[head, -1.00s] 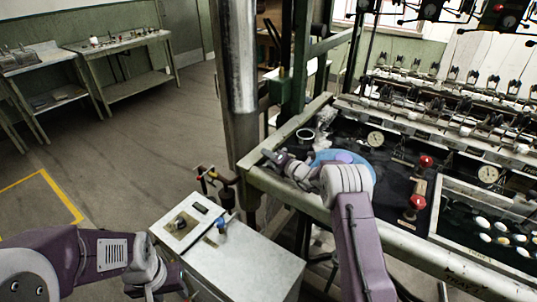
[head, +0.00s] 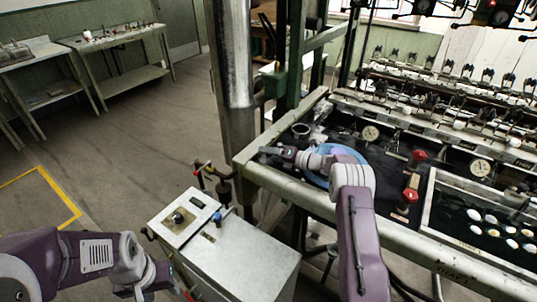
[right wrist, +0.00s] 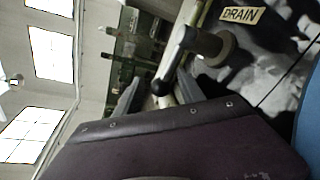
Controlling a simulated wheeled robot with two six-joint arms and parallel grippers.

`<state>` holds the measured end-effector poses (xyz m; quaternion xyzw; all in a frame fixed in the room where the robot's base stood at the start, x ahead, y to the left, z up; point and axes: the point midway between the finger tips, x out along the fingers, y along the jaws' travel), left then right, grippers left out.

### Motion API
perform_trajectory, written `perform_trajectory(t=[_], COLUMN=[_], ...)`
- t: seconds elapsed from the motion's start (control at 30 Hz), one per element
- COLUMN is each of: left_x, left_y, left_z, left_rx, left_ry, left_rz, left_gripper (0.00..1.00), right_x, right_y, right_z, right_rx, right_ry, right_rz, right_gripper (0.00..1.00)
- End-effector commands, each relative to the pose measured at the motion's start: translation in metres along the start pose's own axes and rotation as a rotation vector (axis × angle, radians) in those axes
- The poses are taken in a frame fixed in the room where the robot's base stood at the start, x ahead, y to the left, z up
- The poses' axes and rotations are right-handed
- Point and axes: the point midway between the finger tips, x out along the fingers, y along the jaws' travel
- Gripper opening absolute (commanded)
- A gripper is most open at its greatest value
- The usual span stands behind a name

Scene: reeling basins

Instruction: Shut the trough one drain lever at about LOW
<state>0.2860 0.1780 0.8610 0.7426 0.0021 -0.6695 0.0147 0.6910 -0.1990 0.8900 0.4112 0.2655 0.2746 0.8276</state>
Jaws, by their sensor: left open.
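The drain lever (right wrist: 177,58) shows in the right wrist view as a metal arm with a black ball knob, pivoted on a round boss beside a DRAIN plate (right wrist: 240,14). My right gripper (right wrist: 158,92) has its two grey fingers apart, with the knob seen between or just beyond them; contact cannot be told. In the head view the right gripper (head: 268,151) is at the left end of the wooden-rimmed trough (head: 262,172), and the lever cannot be made out there. My left gripper (head: 143,293) is low at the bottom edge, away from the trough, open and partly cut off.
A blue round basin (head: 362,157) lies under my right wrist. Two red valve handles (head: 418,156) (head: 409,196) and a gauge (head: 370,133) are to its right. A metal cabinet (head: 240,262) with small levers stands in front of the trough. The floor at left is clear.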

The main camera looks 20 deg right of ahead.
Motion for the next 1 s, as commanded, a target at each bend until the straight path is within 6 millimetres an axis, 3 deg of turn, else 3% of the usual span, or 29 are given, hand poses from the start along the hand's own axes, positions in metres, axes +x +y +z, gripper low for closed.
perform_trajectory(t=[0.2, 0.6, 0.93, 1.0], left_x=[-0.001, -0.003, -0.003, -0.003], left_y=[0.0, 0.0, 0.0, 0.0], left_z=[0.0, 0.0, 0.0, 0.0], left_rx=[0.0, 0.0, 0.0, 0.0], left_ry=[0.0, 0.0, 0.0, 0.0], left_rz=[0.0, 0.0, 0.0, 0.0], left_gripper=[0.46, 0.46, 0.46, 0.46], right_x=[-0.006, -0.084, -0.091, -0.09], right_y=[-0.001, -0.001, -0.001, 0.002], right_z=[0.0, 0.001, 0.0, -0.002], right_rx=[0.002, 0.001, 0.001, -0.009], right_ry=[0.0, -0.001, 0.0, 0.01], right_rz=[-0.001, -0.001, 0.0, -0.001], right_gripper=[0.47, 0.47, 0.47, 0.27])
